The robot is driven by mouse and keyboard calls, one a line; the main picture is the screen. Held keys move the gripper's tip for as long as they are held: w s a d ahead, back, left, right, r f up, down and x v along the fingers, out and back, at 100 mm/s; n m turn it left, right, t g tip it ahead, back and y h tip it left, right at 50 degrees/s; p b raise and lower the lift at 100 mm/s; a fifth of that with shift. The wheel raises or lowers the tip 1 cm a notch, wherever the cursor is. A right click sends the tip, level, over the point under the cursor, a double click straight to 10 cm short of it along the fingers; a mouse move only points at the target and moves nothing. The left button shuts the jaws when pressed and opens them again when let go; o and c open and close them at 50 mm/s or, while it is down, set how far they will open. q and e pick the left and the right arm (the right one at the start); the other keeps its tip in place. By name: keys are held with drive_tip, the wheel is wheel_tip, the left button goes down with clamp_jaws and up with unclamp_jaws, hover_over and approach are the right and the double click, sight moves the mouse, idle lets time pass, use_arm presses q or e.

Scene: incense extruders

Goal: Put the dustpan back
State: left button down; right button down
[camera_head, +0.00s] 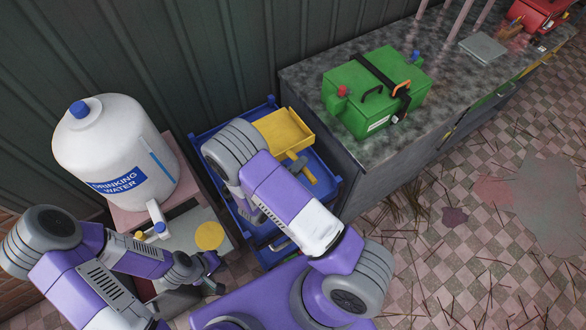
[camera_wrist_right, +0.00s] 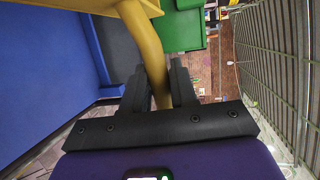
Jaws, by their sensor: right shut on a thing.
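The yellow dustpan (camera_head: 284,131) is over the back part of the blue rack (camera_head: 327,186) in the head view. I cannot tell whether it touches the rack. In the right wrist view, its curved yellow handle (camera_wrist_right: 146,48) passes between the fingers of my right gripper (camera_wrist_right: 160,88), which is shut on it. My left gripper (camera_head: 213,273) is open and empty, low beside the small stand with the water jug.
A white water jug (camera_head: 112,150) stands left. A green box (camera_head: 375,88) sits on the dark counter (camera_head: 440,95) at right. Straw litters the tiled floor (camera_head: 470,230).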

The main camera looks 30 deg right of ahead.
drive_tip(key=shift+f+b, duration=0.3)
drive_tip(key=shift+f, duration=2.45)
drive_tip(key=shift+f+b, duration=0.55)
drive_tip(key=shift+f, duration=0.1)
drive_tip(key=c, duration=0.9)
unclamp_jaws()
drive_tip(key=shift+r, duration=0.1)
drive_tip(key=v, duration=0.8)
drive_tip(key=r+v, duration=0.1)
drive_tip(key=v, duration=0.3)
drive_tip(key=shift+r+p, duration=0.15)
drive_tip(key=shift+p, duration=0.2)
